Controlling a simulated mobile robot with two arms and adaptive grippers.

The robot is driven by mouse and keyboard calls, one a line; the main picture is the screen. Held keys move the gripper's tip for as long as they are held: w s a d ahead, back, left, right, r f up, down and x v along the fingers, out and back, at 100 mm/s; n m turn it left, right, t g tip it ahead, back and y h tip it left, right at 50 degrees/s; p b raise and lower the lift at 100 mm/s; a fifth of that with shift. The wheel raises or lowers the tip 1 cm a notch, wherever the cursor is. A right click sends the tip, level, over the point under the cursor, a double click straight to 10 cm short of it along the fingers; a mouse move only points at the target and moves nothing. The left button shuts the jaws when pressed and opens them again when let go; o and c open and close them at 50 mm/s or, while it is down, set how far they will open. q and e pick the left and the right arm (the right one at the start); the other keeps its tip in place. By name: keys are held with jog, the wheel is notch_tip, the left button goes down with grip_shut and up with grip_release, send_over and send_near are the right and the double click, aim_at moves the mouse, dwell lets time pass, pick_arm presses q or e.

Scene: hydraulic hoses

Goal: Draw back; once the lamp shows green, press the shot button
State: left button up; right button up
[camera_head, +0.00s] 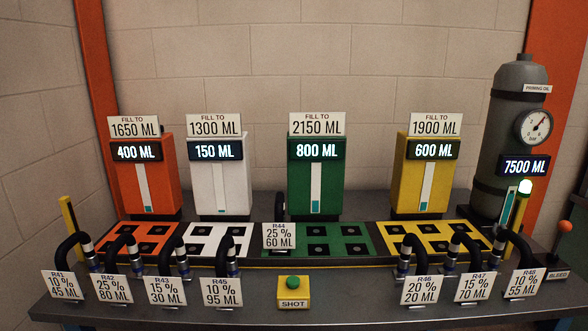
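The shot button (292,282) is a green dome on a yellow box labelled SHOT (292,299), at the front middle of the bench. A lamp (525,187) glows very pale, whitish green, at the right beside the dark priming oil cylinder (507,120). That cylinder has a round gauge (533,127) and a 7500 ML display (525,166). The hose tagged R44 (279,205) stands at the green machine's pad, partly hidden by its tag (279,236). Neither of my grippers is in view.
Orange (162,185), white (203,190), green (300,190) and yellow (411,190) tanks stand along the back, reading 400, 150, 800 and 600 ML. Several tagged black hoses line the front on both sides of the button. An orange-knobbed lever (565,227) is at far right.

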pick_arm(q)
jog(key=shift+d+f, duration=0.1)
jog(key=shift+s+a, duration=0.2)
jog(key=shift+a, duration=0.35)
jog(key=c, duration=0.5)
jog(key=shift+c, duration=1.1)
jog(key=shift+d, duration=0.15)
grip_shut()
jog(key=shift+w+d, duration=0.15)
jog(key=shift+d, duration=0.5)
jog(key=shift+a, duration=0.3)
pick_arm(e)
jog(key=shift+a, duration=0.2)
